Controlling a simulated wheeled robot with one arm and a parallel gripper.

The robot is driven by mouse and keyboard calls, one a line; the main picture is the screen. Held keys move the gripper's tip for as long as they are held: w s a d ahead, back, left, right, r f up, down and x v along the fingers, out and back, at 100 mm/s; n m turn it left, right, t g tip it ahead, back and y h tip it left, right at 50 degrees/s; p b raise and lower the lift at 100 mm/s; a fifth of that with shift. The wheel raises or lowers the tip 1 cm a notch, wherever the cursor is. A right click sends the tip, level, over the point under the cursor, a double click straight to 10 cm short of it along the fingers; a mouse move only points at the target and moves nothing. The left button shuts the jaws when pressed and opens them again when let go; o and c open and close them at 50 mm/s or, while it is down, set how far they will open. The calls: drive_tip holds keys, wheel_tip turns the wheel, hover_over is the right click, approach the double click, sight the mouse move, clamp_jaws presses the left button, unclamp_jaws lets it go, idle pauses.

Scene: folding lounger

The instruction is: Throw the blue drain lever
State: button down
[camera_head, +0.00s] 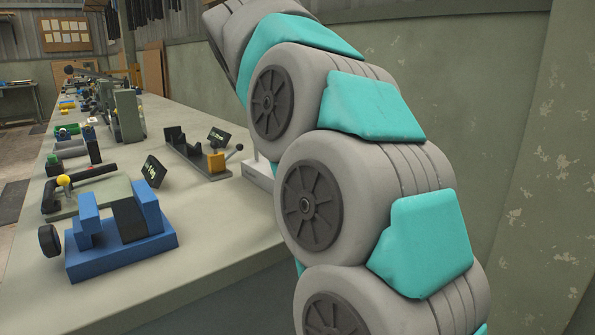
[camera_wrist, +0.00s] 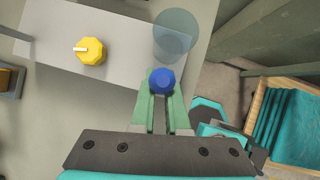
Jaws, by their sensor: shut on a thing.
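In the wrist view, the blue round knob of the drain lever (camera_wrist: 161,80) sits between the tips of my gripper (camera_wrist: 161,97). The green fingers are shut on it, one on each side. The rest of the lever below the knob is hidden. A pale plate (camera_wrist: 125,58) lies beneath it. A yellow faceted knob (camera_wrist: 91,50) with a white pointer stands on the plate to the left. A translucent blue-grey round piece (camera_wrist: 175,36) is just above the blue knob in the picture. In the head view, my arm hides the gripper and the blue lever.
In the head view, the long bench (camera_head: 216,236) carries a blue vise (camera_head: 123,236), a fixture with an orange block (camera_head: 217,162) and several other devices. A pale base (camera_head: 259,172) shows partly beside my arm. A wooden-edged crate (camera_wrist: 258,115) with teal contents stands at the right in the wrist view.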

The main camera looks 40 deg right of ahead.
drive_tip(key=shift+d+r, duration=0.15)
drive_tip(key=c, duration=0.9)
unclamp_jaws()
drive_tip(key=shift+d, duration=0.1)
